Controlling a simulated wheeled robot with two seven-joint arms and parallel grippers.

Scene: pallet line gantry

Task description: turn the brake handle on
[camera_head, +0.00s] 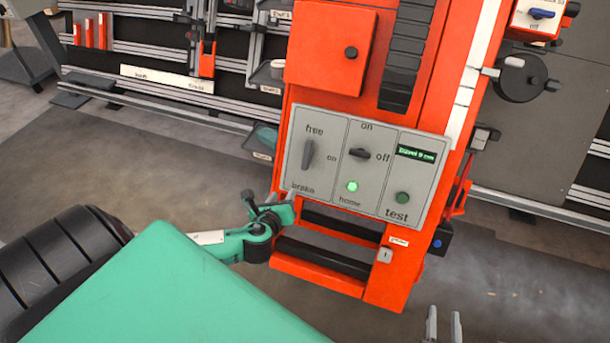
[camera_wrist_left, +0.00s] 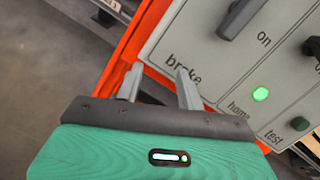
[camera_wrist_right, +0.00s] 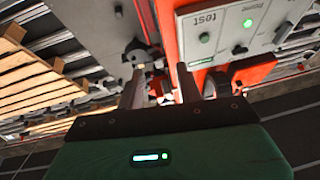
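The brake handle (camera_head: 308,155) is a dark lever on the left section of the grey control panel (camera_head: 335,190). It stands nearly upright, its upper end toward the word "free"; "on" is printed to its right. It also shows at the top of the left wrist view (camera_wrist_left: 240,18). My left gripper (camera_head: 286,207) is by the panel's lower left corner, below the handle. In the left wrist view its two fingers (camera_wrist_left: 158,80) are apart with nothing between them, near the word "brake", clear of the handle. My right gripper (camera_head: 444,318) is open and empty, low and right of the cabinet.
A second dark knob (camera_head: 359,154) sits mid-panel between "on" and "off", above a lit green lamp (camera_head: 352,186). A green test button (camera_head: 402,198) is to the right. The orange cabinet (camera_head: 335,45) carries the panel. A dark bar (camera_head: 325,258) crosses below it.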

